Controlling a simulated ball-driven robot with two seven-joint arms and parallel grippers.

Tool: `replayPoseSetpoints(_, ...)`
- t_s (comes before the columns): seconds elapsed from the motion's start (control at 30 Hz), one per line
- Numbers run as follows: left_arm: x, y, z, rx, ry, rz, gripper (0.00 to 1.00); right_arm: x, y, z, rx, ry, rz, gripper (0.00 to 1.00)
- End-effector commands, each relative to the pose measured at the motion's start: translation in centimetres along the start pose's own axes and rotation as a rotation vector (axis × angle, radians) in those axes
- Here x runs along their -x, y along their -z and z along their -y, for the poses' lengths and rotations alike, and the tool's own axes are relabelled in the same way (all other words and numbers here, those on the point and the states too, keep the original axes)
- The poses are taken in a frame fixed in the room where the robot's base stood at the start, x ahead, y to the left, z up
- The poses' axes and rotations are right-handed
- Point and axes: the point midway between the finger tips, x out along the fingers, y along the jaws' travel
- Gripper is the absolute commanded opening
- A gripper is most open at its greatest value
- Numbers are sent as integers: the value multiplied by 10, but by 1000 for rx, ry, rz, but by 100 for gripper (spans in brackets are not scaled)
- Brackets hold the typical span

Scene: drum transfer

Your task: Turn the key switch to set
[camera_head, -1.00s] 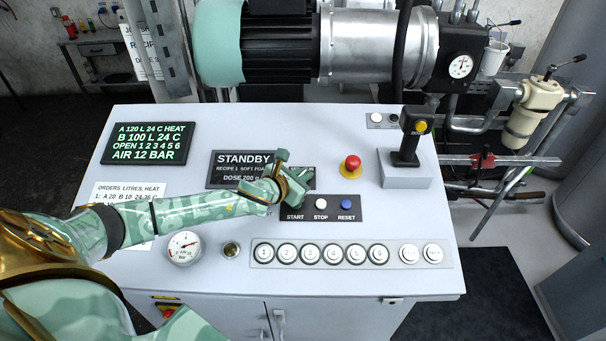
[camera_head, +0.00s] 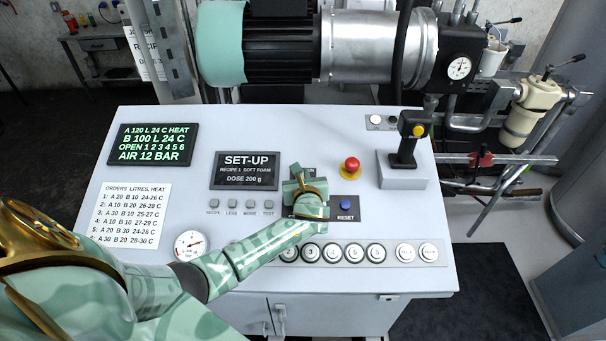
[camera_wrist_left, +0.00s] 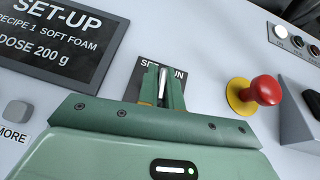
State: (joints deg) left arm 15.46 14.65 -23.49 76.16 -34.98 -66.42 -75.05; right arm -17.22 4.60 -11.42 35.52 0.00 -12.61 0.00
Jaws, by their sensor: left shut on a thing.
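The key switch shows in the left wrist view as an upright silver key (camera_wrist_left: 163,80) on a dark plate (camera_wrist_left: 134,86) lettered "SET" at left, with the rest partly hidden. My left gripper (camera_wrist_left: 162,92) is shut on the key, one finger on each side of it. In the head view my left gripper (camera_head: 298,174) reaches the panel right of the display and hides the switch. The display (camera_head: 245,171) reads "SET-UP", recipe 1 soft foam, dose 200 g. My right gripper is not in view.
A red emergency button (camera_head: 351,164) on a yellow base stands close to the right of the gripper. A joystick (camera_head: 409,140) is farther right. The blue reset button (camera_head: 345,204) and a row of white buttons (camera_head: 354,253) lie nearer; my arm covers part of them.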

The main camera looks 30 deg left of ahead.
Motion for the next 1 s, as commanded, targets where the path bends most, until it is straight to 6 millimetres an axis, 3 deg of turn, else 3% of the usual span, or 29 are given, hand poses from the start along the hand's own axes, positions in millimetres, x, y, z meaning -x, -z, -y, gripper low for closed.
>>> replayPoseSetpoints(0.5,0,5,-1,267,-365,-7,0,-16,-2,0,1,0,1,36)
replayPoseSetpoints(1.0,1,4,-2,384,-528,-6,0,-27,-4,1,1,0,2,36)
